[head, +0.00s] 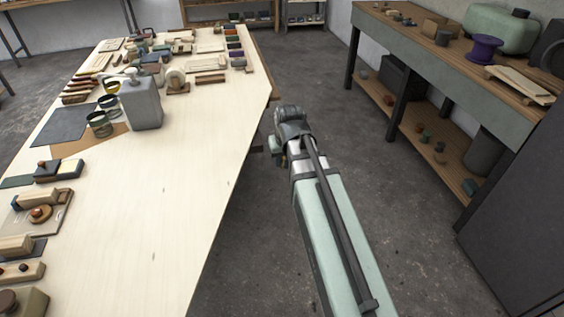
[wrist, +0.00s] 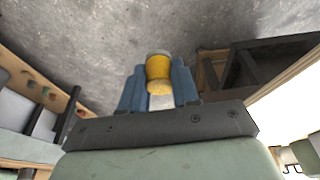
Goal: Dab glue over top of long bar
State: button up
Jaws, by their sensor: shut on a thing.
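My gripper (wrist: 158,76) shows in the wrist view with two blue fingers shut on a yellow cylindrical thing (wrist: 159,66). The yellow thing has a pale grey rim at its far end, and floor shows behind it. In the head view my wrist is over the floor, just right of the table's edge; the fingers and the held thing are hidden there. I cannot tell which piece is the long bar; several wooden strips and blocks lie on the pale table (head: 165,190). Two open tins (head: 100,124) stand on it; I cannot tell whether either holds glue.
A grey container (head: 143,105) stands beside the tins. Small blocks and wooden pieces crowd the table's far end and left edge; its near middle and right are clear. A workbench (head: 440,62) with a lower shelf stands right, across open floor. A dark cabinet (head: 520,210) is near right.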

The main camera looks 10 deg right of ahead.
notch_tip(320, 180, up, 9)
jog(key=w+a+m, duration=0.2)
jog(key=w, duration=0.1)
notch_tip(320, 180, up, 5)
jog(key=n+y, duration=0.2)
jog(key=n, duration=0.9)
send_over(67, 165)
jog(key=shift+g, duration=0.5)
jog(key=shift+s+d+f, duration=0.15)
jog(key=shift+s+f, duration=0.05)
jog(key=shift+f, duration=1.2)
jog(key=shift+s+d+f, duration=0.15)
jog(key=shift+f, duration=1.25)
jog(key=shift+f, duration=0.55)
jog(key=shift+r, duration=0.15)
notch_tip(67, 165, up, 7)
